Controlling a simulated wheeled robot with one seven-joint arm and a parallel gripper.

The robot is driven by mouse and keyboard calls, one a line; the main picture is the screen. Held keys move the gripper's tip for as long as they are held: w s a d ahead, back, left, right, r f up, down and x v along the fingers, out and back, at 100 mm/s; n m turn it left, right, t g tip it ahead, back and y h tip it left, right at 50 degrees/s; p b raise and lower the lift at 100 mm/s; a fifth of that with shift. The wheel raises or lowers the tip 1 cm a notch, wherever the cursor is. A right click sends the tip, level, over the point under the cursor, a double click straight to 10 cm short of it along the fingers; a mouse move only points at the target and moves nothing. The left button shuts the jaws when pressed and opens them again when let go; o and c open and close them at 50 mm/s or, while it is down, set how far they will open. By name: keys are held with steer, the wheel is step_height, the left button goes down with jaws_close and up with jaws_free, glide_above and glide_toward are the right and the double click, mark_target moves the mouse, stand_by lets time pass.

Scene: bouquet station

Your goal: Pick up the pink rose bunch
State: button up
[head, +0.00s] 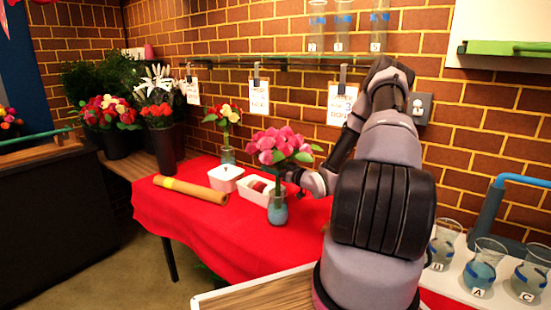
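The pink rose bunch (280,146) stands upright on the red-covered table, a dense head of pink blooms with green leaves. Its stems go down into a glass vase (277,209) with blue-grey contents. My gripper (288,176) is at the stems, just below the blooms and above the vase rim. The blooms and stems partly hide its fingertips, so I cannot tell whether it is open or closed around the stems.
A white tray (254,196), a small white box (226,173) and a brown paper roll (191,190) lie left of the vase. A smaller mixed bunch (226,115) stands behind. Glass flasks (481,275) are at right. The red cloth's front left is clear.

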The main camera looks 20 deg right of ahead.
jaws_close()
